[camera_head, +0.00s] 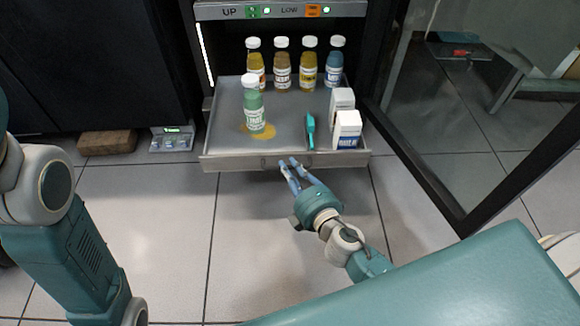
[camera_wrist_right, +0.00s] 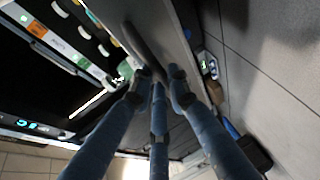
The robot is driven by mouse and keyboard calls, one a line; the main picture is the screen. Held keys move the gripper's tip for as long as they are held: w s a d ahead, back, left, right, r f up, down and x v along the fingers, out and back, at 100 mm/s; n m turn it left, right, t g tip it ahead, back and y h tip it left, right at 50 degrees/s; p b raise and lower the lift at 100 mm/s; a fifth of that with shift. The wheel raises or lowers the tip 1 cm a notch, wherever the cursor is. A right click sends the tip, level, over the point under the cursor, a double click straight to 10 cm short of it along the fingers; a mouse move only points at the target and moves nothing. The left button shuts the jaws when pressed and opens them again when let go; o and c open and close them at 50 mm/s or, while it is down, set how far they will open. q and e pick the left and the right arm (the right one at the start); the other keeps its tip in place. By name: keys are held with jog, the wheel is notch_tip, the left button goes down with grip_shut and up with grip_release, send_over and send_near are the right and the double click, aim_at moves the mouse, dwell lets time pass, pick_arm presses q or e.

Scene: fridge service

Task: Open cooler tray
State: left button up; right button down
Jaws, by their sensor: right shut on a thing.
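The grey cooler tray (camera_head: 222,128) sticks out of the open cooler towards me in the head view. Its front panel (camera_head: 228,163) carries a handle, which also shows in the right wrist view (camera_wrist_right: 143,48). My right gripper (camera_head: 288,165) is at the middle of that front panel, its blue fingers shut on the handle. On the tray stand a green bottle (camera_head: 253,108) in a yellow spill (camera_head: 262,133), two white cartons (camera_head: 348,130) and a teal tool (camera_head: 310,130). My left gripper is out of view; only my left arm shows.
Several bottles (camera_head: 282,68) stand in a row at the back. A glass door (camera_head: 470,100) stands open at the right. A brown block (camera_head: 107,142) and a small box with a lit display (camera_head: 172,138) lie on the floor at the left. The tiled floor before the tray is clear.

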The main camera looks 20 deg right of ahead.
jog(key=shift+d, duration=0.1)
jog(key=c, duration=1.9)
grip_release()
jog(key=v, duration=1.2)
jog(key=shift+f, duration=0.1)
